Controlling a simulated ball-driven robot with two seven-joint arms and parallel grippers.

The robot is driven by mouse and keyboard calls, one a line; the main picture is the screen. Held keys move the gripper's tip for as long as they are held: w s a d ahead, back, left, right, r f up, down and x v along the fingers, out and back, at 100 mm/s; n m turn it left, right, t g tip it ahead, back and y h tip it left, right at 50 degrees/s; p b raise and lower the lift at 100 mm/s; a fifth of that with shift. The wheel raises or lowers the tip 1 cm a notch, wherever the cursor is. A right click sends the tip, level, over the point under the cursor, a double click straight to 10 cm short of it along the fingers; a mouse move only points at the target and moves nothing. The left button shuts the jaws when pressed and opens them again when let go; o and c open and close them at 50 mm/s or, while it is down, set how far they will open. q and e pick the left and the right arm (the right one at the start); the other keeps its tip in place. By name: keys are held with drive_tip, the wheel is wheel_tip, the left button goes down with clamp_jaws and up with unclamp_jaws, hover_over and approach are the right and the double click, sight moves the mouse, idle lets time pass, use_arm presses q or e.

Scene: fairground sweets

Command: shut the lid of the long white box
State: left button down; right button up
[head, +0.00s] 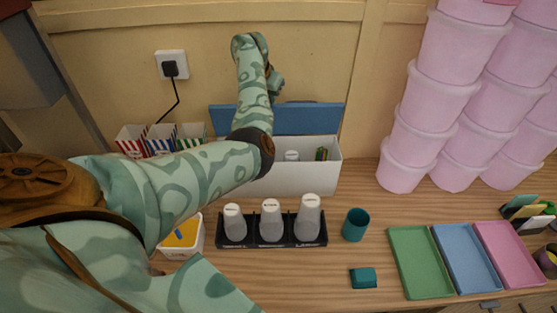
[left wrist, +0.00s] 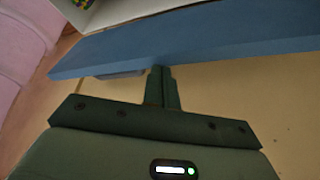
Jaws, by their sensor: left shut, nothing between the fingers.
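The long white box (head: 315,181) stands against the wall with its blue lid (head: 308,118) raised upright along the back edge. A white-topped item (head: 292,155) and a green-yellow item (head: 321,154) show inside. My left gripper (head: 275,84) is above the lid, its arm reaching over the box and partly hiding box and lid. In the left wrist view its fingers (left wrist: 161,74) are shut and empty, with tips at or very near the lid (left wrist: 195,40); I cannot tell if they touch. A corner of the box (left wrist: 105,12) shows beyond the lid. My right gripper is out of view.
Striped cartons (head: 162,139) stand left of the box. Stacked pink tubs (head: 435,97) stand right. A teal cup (head: 356,224) and coloured trays (head: 420,262) are on the wooden counter. A socket plug (head: 170,69) is on the wall.

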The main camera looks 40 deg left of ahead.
use_arm(q)
drive_tip(key=shift+s+d+f, duration=0.2)
drive_tip(key=shift+s+d, duration=0.15)
drive_tip(key=s+d, duration=0.1)
drive_tip(key=s+d+f, duration=0.1)
drive_tip(key=shift+s+d+f, duration=0.1)
drive_tip(key=shift+s+f, duration=0.05)
drive_tip(key=shift+s, duration=0.25)
idle(0.5)
drive_tip(key=r+p, duration=0.1)
drive_tip(key=r, duration=0.2)
drive_tip(key=r+p, duration=0.2)
drive_tip(key=r, duration=0.1)
drive_tip(key=shift+s+d, duration=0.2)
idle(0.8)
